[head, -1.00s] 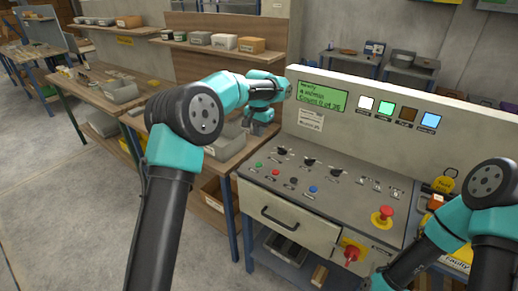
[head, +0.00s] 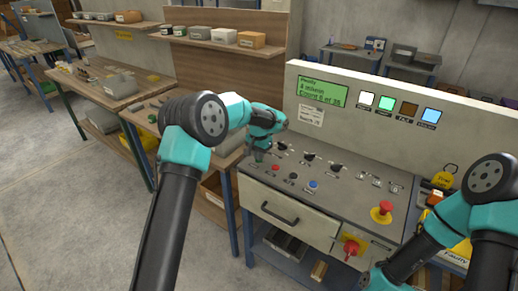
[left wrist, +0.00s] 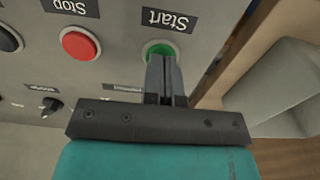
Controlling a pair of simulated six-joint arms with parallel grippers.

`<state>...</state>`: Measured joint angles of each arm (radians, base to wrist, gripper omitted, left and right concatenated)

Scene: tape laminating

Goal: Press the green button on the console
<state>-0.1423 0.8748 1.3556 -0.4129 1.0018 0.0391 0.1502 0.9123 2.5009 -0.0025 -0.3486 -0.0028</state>
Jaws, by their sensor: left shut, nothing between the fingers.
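The console (head: 345,190) has a sloped grey panel with a row of buttons. The green button (left wrist: 158,48), labelled Start, shows in the left wrist view just beyond my fingertips; its lower part is hidden behind them. In the head view my gripper covers it. My left gripper (head: 259,157) points down at the panel's left end. Its fingers are shut and empty, with the tips (left wrist: 162,60) over the button's edge in the left wrist view. I cannot tell whether they touch it. My right arm is at the lower right, its fingertips out of view.
A red Stop button (left wrist: 80,43) sits beside the green one. Black knobs (head: 308,156), a blue button (head: 313,184) and a red mushroom button (head: 382,209) are on the panel. A lit screen (head: 322,92) stands behind. A wooden bench (head: 215,160) is to the left.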

